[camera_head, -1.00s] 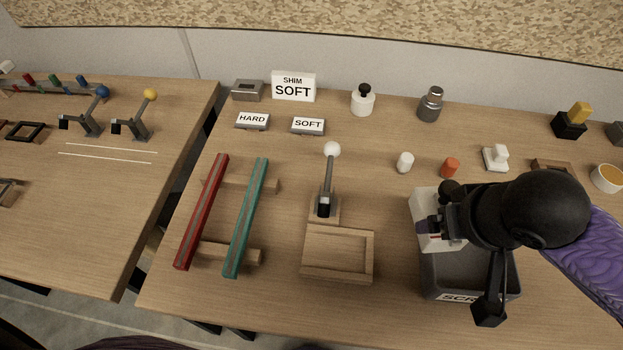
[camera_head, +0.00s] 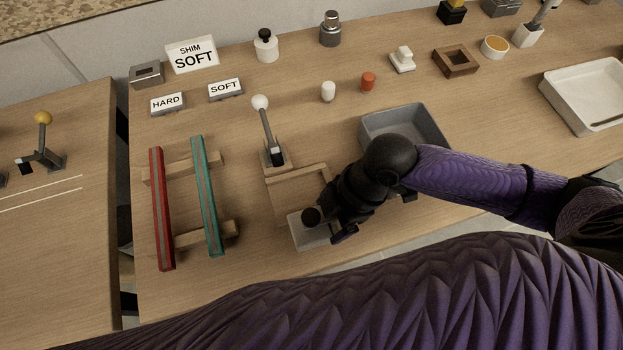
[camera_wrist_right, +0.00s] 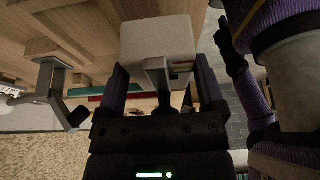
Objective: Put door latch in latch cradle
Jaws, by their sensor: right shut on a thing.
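The door latch, a pale box with a grey lever (camera_wrist_right: 158,38), is between the fingers of my right gripper (camera_wrist_right: 162,88) in the wrist view. In the head view the latch (camera_head: 309,232) shows as a pale block at my right gripper (camera_head: 328,226), partly covered by it. The latch cradle looks to be the shallow wooden frame (camera_head: 283,176) on the table. The latch overlaps the frame's near side in the head view; I cannot tell whether they touch. The frame's near right part is hidden by the latch and gripper. My left gripper is out of view.
A ball-topped lever (camera_head: 266,127) stands just behind the frame. Red (camera_head: 161,210) and teal (camera_head: 206,195) bars on wooden supports lie to the left. A grey bin (camera_head: 402,119) is behind my right forearm. White (camera_head: 328,91) and orange (camera_head: 368,81) pegs stand farther back.

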